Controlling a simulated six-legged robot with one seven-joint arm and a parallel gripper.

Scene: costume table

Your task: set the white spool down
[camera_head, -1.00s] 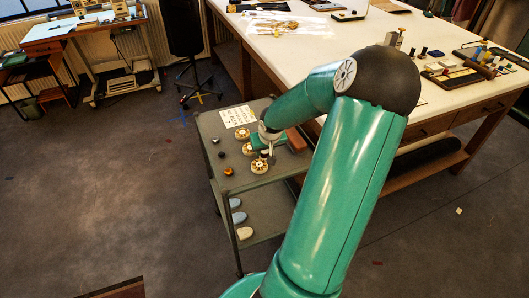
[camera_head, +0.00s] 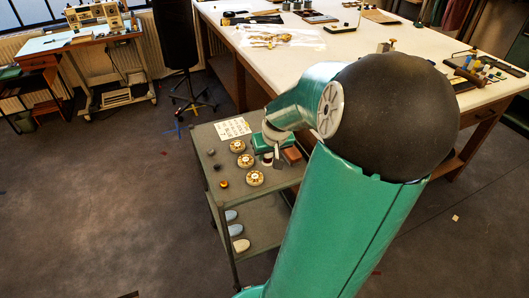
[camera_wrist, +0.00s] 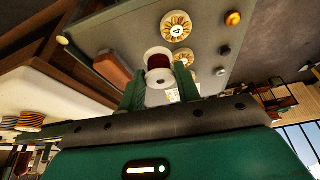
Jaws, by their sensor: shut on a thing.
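The white spool (camera_wrist: 158,78) has pale round flanges and dark red thread around its middle. In the wrist view it sits between the two green fingers of my gripper (camera_wrist: 158,88), which is shut on it. In the head view my gripper (camera_head: 268,154) is over the top of the grey trolley (camera_head: 212,135), right of the numbered round discs. The spool (camera_head: 267,159) shows small there below the gripper, partly hidden. I cannot tell whether it touches the trolley top.
Several numbered discs (camera_head: 255,178) stand on the trolley, with small knobs (camera_head: 224,183) to their left. A white printed card (camera_head: 233,128) lies at the back. A reddish-brown block (camera_head: 292,155) is close right of the gripper. A long white-topped table (camera_head: 345,50) stands behind.

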